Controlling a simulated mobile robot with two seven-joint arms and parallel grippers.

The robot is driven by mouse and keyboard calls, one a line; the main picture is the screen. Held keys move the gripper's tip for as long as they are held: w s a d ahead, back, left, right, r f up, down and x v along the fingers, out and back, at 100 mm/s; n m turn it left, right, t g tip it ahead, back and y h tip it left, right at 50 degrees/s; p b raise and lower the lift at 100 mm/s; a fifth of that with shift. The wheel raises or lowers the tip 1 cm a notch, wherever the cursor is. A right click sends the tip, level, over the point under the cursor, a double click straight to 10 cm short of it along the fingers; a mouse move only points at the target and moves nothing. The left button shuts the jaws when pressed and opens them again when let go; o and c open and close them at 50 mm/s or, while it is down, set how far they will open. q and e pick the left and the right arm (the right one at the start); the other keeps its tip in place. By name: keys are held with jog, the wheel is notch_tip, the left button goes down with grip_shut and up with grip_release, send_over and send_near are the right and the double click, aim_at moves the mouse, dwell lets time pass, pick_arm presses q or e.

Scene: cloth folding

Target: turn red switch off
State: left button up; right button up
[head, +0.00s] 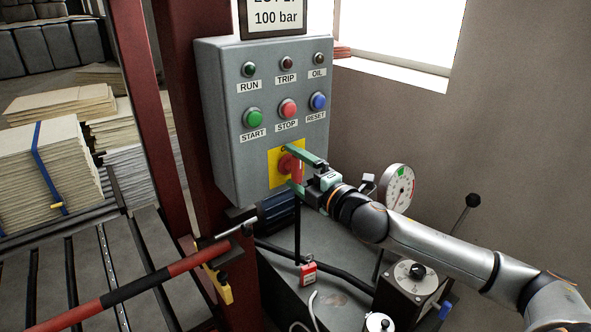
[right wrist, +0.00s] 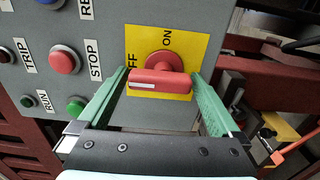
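The red rotary switch (head: 297,170) sits on a yellow plate (head: 274,171) at the bottom of the grey control box. In the right wrist view the switch handle (right wrist: 160,82) lies level across the picture, its white mark at the left end, on the side of the partly hidden OFF lettering. ON is printed above the knob. My right gripper (head: 305,168) is open at the switch, its green fingers on either side of the handle's ends, with small gaps showing. My left gripper is not in view.
The grey box (head: 226,130) carries green START (head: 253,118), red STOP (head: 288,108) and blue RESET (head: 318,101) buttons above the switch. A red padlock (head: 308,272) hangs below. A gauge (head: 397,187) and a black-knobbed lever (head: 473,200) stand at the right, near my arm.

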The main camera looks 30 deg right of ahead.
jog(key=shift+s+f, duration=0.15)
jog(key=shift+s, duration=0.45)
jog(key=s+b, duration=0.1)
jog(key=s, duration=0.1)
jog(key=shift+s+d, duration=0.15)
jog(key=shift+s, duration=0.25)
send_near(299, 174)
jog(key=shift+s+r, duration=0.25)
jog(key=shift+s, duration=0.45)
